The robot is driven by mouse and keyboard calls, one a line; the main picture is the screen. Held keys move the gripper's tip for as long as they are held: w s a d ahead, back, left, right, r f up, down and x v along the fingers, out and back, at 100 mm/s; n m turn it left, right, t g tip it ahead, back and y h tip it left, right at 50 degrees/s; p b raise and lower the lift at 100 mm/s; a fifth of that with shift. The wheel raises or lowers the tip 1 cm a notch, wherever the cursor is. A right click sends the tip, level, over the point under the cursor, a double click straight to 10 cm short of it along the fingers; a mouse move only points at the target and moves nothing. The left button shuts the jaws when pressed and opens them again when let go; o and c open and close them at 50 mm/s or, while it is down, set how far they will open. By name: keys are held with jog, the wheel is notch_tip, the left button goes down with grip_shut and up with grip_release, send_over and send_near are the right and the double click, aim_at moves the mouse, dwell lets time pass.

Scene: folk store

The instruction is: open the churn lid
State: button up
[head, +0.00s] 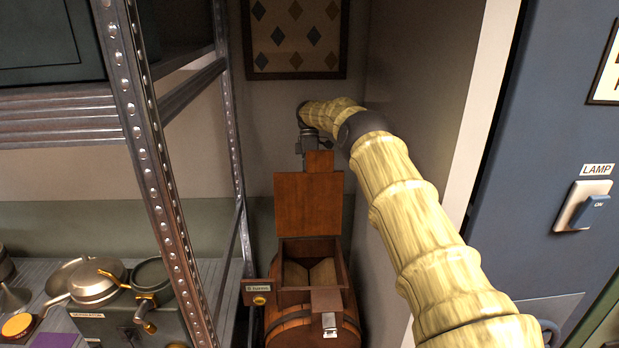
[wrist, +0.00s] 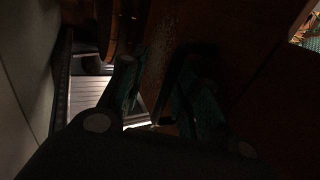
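The wooden churn (head: 305,327) stands low in the corner, a dark-banded barrel with a box-shaped opening on top. Its square reddish-brown lid (head: 308,205) is raised and stands about upright at the back of the opening, with a narrower tab (head: 319,162) at its top. Two pale rounded shapes show inside the opening. My gripper (head: 307,145) is at the lid's top end, partly hidden behind the tab. In the dark wrist view, the fingers of my gripper (wrist: 157,95) stand apart with brown wood showing between them. Whether they press on it cannot be told.
A metal shelf post (head: 150,150) rises close on the left, with pans and a machine on a counter. A wall (head: 400,90) is close on the right. A small label plate with a yellow knob (head: 259,299) is beside the churn. A metal latch (head: 329,325) sits at its front.

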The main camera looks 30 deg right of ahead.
aim_at(311, 151)
jog(key=shift+s+r, duration=0.3)
jog(key=shift+r, duration=0.25)
jog(key=r, duration=0.9)
jog(key=shift+w+d, duration=0.1)
jog(key=shift+w, duration=0.25)
jog(key=shift+d+r, duration=0.1)
jog(key=shift+d, duration=0.05)
